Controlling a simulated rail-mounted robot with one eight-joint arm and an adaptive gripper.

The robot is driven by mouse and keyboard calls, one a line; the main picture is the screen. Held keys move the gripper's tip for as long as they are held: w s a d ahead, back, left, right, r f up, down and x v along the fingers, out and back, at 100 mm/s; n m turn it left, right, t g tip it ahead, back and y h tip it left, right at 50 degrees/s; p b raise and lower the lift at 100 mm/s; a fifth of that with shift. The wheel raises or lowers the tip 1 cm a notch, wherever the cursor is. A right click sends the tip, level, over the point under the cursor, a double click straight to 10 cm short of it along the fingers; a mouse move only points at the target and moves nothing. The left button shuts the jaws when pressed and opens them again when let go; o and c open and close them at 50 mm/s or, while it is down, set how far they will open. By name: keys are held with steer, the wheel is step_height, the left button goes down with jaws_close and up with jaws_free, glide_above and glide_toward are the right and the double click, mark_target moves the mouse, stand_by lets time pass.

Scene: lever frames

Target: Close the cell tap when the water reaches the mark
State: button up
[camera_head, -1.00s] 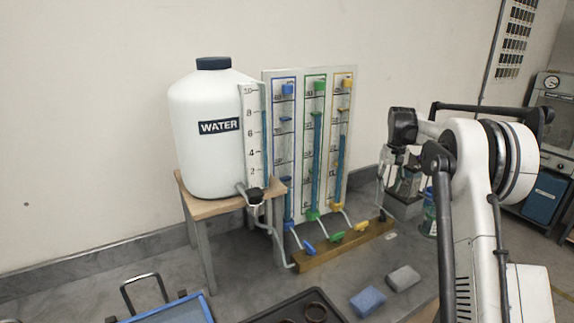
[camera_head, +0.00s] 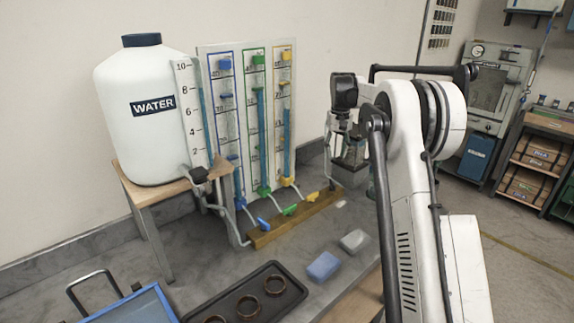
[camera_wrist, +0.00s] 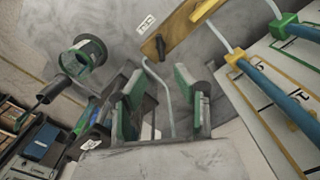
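The white water tank (camera_head: 140,110) stands on a small wooden stand beside a panel with a blue tube (camera_head: 232,172), a green tube (camera_head: 261,140) and a yellow tube (camera_head: 287,145). Water shows low in the blue one and higher in the other two. Blue (camera_head: 262,222), green (camera_head: 290,210) and yellow (camera_head: 313,197) taps sit along a wooden block (camera_head: 275,230). In the wrist view a black lever (camera_wrist: 160,46) sits at the block's end, beyond my gripper (camera_wrist: 160,95). Its green-padded fingers are apart and empty, with a thin bent tube visible behind them.
A glass vessel with a green rim (camera_wrist: 85,52) is left of the fingers in the wrist view. A blue sponge (camera_head: 323,267), a grey sponge (camera_head: 354,241) and a dark tray with rings (camera_head: 290,293) lie in front. Shelves with boxes (camera_head: 540,155) stand far right.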

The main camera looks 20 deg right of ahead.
mark_target(333, 184)
step_height(333, 184, down, 14)
steer(key=shift+r+p, duration=0.1)
steer(key=shift+p, duration=0.45)
steer(key=shift+c, duration=0.2)
jaws_close()
